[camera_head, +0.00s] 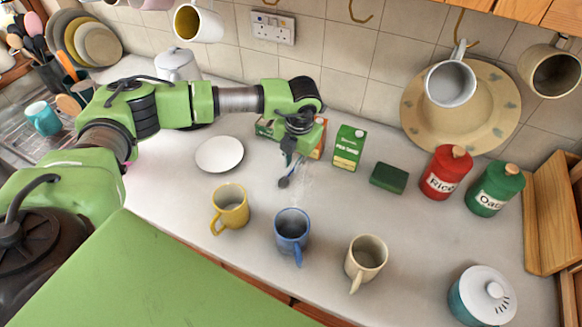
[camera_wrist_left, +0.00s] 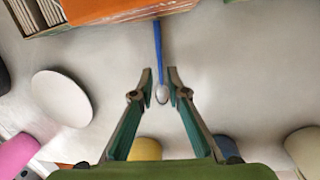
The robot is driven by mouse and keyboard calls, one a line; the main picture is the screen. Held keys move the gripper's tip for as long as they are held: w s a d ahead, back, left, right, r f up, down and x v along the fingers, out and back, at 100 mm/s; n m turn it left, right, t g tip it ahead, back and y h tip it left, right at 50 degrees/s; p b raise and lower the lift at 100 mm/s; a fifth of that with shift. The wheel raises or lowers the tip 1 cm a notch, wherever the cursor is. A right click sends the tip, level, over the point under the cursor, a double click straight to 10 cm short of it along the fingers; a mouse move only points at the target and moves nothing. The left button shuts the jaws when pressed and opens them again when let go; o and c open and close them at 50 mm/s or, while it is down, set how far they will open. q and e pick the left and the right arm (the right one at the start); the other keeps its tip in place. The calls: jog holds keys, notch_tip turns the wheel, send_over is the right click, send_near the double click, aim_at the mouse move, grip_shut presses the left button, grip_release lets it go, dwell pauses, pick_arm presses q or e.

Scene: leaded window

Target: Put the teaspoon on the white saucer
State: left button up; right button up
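The teaspoon lies on the grey counter; in the left wrist view its blue handle (camera_wrist_left: 158,45) points up and its metal bowl (camera_wrist_left: 162,94) shows between my fingers. In the head view its bowl (camera_head: 283,183) shows just below my left gripper (camera_head: 295,155), which covers part of the handle. My left gripper is open in the left wrist view (camera_wrist_left: 161,74), fingers on either side of the spoon with gaps. The white saucer (camera_head: 219,154) lies empty to the left of the gripper; it also shows in the left wrist view (camera_wrist_left: 62,98). My right gripper is not in view.
A yellow mug (camera_head: 230,206), a blue mug (camera_head: 292,230) and a cream mug (camera_head: 366,258) stand along the front. A green carton (camera_head: 348,147), a green sponge (camera_head: 389,177) and a red jar (camera_head: 446,172) stand to the right. Counter between saucer and spoon is clear.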

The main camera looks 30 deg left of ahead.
pick_arm(q)
jog(key=shift+w+a+f, duration=0.15)
jog(key=shift+f, duration=0.8)
grip_shut()
